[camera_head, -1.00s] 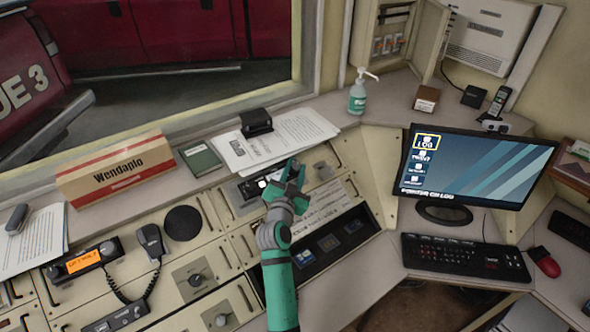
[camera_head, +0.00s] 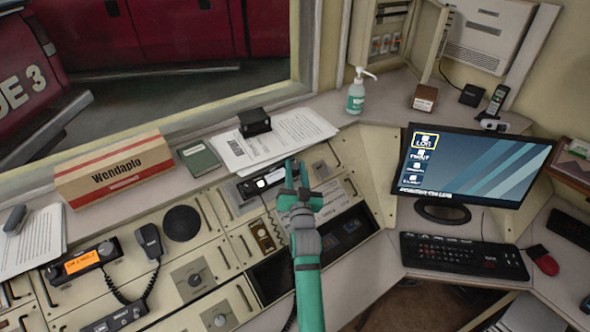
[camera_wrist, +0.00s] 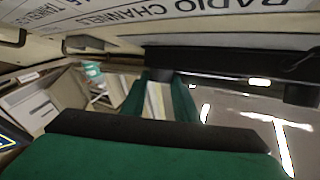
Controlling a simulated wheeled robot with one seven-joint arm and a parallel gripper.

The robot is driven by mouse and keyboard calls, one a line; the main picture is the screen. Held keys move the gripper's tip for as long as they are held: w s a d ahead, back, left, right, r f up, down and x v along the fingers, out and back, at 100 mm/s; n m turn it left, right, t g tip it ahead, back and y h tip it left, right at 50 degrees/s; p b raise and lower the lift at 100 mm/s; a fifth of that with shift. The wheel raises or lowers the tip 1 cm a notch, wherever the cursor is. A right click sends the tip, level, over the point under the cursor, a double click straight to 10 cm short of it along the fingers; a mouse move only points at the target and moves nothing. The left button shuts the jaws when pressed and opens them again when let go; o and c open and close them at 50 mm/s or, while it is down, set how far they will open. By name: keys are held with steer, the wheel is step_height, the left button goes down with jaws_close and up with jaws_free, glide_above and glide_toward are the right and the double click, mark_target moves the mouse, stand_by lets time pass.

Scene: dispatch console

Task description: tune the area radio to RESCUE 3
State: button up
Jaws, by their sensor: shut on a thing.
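My gripper (camera_head: 296,174) stands at the right end of a dark radio (camera_head: 262,181) with a small pale display, set in the middle of the console. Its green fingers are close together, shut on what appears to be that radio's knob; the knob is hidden. In the wrist view the jaw (camera_wrist: 160,85) is beside a dark bar-like body (camera_wrist: 220,62). A second radio (camera_head: 82,263) at the left has a lit orange display, too small to read. I cannot tell by label which is the area radio. A RADIO CHANNELS sheet (camera_wrist: 190,14) shows at the wrist view's top.
Papers with a black block (camera_head: 255,122) lie on the ledge behind the radio. A sanitizer bottle (camera_head: 356,95), monitor (camera_head: 470,165) and keyboard (camera_head: 465,254) are to the right.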

steer(key=shift+d+f+n+y, duration=0.1)
steer(key=shift+d+n+y, duration=0.05)
steer(key=shift+n+y, duration=1.05)
steer(key=shift+y, duration=0.2)
steer(key=o, duration=1.1)
steer(key=shift+c, duration=0.2)
steer(key=shift+s, duration=0.1)
steer(key=shift+s+d+f, duration=0.1)
steer(key=shift+s+f, duration=0.05)
steer(key=shift+s, duration=0.35)
steer(key=v, duration=0.9)
steer(key=shift+s, duration=0.3)
